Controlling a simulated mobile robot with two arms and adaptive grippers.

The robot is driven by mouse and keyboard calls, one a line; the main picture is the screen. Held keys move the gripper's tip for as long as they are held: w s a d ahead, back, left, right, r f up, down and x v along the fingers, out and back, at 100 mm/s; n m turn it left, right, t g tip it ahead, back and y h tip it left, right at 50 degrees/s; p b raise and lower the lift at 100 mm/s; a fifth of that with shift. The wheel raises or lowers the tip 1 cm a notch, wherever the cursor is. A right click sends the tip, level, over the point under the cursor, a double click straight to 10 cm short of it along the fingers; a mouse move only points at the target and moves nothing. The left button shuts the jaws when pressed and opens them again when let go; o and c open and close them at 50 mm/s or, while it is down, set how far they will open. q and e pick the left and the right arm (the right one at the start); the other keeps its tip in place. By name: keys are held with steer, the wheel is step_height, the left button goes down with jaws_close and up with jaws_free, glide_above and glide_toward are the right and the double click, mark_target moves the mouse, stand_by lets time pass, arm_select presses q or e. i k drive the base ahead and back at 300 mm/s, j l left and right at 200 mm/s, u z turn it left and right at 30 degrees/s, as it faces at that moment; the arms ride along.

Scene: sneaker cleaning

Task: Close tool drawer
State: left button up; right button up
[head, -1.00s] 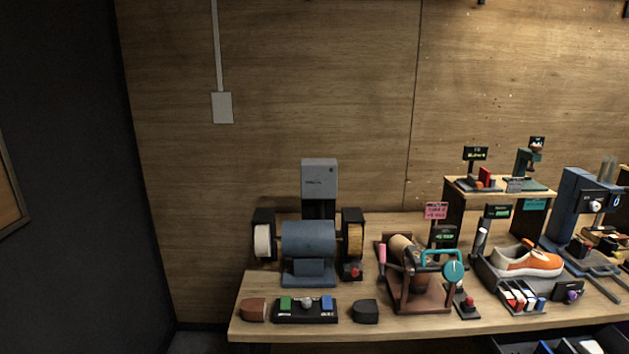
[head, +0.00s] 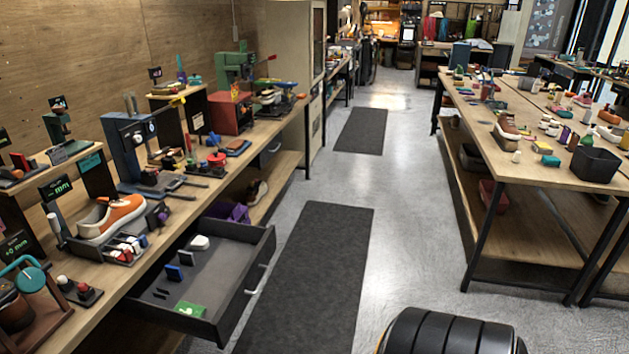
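The tool drawer (head: 236,297) is a dark grey drawer pulled out from under the left workbench. It holds a blue block, a white item, a green card and several small dark pieces. Its metal handle (head: 257,280) is on the front panel, facing the aisle on the right. Neither of my grippers is in the head view.
The left workbench (head: 140,262) carries an orange and white sneaker (head: 112,217) and several machines. Dark mats (head: 305,275) lie on the aisle floor. A second workbench (head: 520,172) with shoes and a black bin (head: 595,163) stands on the right.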

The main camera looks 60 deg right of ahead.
mark_target(225, 276)
steer(key=z, duration=1.4)
